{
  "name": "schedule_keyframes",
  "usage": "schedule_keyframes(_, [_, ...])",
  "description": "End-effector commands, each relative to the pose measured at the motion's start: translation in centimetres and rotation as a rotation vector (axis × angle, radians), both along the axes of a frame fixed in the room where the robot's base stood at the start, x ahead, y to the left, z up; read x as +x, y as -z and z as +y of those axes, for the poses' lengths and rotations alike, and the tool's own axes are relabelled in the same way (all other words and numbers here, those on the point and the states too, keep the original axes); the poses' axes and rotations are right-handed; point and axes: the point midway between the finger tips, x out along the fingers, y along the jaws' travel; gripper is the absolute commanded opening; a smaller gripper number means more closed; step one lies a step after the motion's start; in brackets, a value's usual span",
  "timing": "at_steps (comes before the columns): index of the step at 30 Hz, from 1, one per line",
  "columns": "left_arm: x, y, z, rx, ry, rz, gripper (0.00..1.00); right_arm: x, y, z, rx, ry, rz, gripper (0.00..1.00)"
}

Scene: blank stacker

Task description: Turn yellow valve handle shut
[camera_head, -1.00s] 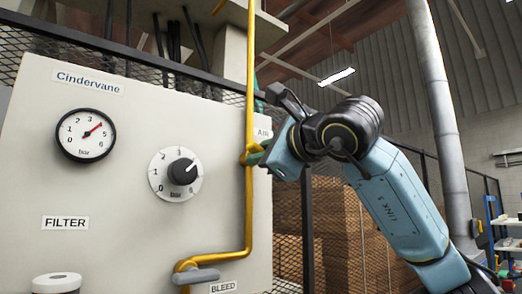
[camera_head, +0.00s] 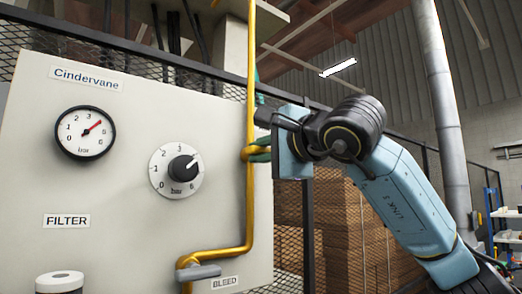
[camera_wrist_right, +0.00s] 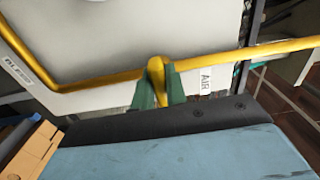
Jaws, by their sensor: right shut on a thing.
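The yellow valve handle (camera_wrist_right: 156,72) sits on the yellow pipe (camera_head: 251,90) by the AIR label (camera_wrist_right: 205,79). In the right wrist view it stands between the two green fingertips of my right gripper (camera_wrist_right: 158,88), which is shut on it. In the head view the right gripper (camera_head: 260,154) reaches the pipe from the right. The fingers and gripper body hide most of the handle there, so its exact angle is hard to tell. My left gripper is not in view.
The pale panel carries a pressure gauge (camera_head: 85,133) with a red needle and a black-knobbed dial (camera_head: 183,169). A grey lever (camera_head: 198,272) sits on the lower pipe by the BLEED label (camera_head: 225,282). A mesh fence and stacked brown boxes (camera_head: 345,220) stand behind.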

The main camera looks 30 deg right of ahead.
Motion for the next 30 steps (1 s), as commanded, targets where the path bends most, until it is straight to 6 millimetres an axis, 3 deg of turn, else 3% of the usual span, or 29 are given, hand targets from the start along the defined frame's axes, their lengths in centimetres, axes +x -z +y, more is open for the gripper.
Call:
schedule_keyframes(11, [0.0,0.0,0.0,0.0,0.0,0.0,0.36,0.0,0.1,0.1,-0.008,-0.001,0.0,0.0])
schedule_keyframes(12, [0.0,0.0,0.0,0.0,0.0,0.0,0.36,0.0,0.1,0.1,-0.008,-0.001,0.0,0.16])
schedule_keyframes(17, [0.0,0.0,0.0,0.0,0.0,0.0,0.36,0.0,0.1,0.0,-0.007,-0.001,0.0,0.35])
schedule_keyframes(26, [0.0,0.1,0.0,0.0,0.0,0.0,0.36,-0.2,0.0,0.0,-0.005,-0.001,0.0,0.35])
schedule_keyframes(30, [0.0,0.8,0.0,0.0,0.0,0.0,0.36,-1.6,0.1,-0.1,-0.005,0.0,-0.004,0.35])
